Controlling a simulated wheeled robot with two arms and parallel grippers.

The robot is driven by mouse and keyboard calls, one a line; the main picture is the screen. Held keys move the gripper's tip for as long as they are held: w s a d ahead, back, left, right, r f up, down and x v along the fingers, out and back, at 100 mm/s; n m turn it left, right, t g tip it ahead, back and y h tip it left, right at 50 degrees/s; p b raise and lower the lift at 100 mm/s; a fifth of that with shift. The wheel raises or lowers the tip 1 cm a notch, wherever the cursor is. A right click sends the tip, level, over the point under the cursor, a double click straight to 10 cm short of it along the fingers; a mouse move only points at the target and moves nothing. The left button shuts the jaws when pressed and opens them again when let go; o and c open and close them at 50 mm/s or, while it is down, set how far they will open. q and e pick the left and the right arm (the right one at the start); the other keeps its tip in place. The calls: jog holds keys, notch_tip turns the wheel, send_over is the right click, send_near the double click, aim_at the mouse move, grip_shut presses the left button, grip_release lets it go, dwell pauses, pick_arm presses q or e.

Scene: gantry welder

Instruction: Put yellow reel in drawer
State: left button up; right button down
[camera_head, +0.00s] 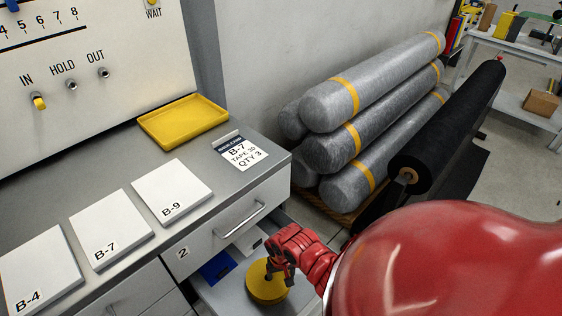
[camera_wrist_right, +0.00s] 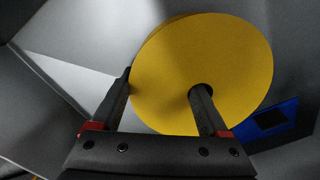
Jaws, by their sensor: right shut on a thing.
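The yellow reel (camera_head: 263,290) is a thick disc with a dark centre hole, low in the head view. My right gripper (camera_head: 281,270) is shut on its rim; in the right wrist view one finger of the gripper (camera_wrist_right: 163,82) sits in the hole of the reel (camera_wrist_right: 225,55) and the other is outside its edge. The reel is over or inside the open drawer (camera_head: 212,298); I cannot tell whether it touches the drawer floor. My left gripper is not in view.
A blue item (camera_head: 216,267) lies in the open drawer, also seen in the right wrist view (camera_wrist_right: 285,116). The closed drawer (camera_head: 236,219) above has a bar handle.

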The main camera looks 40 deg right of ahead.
grip_release()
notch_tip(320, 180, up, 12)
dwell(0.7)
dwell(0.5)
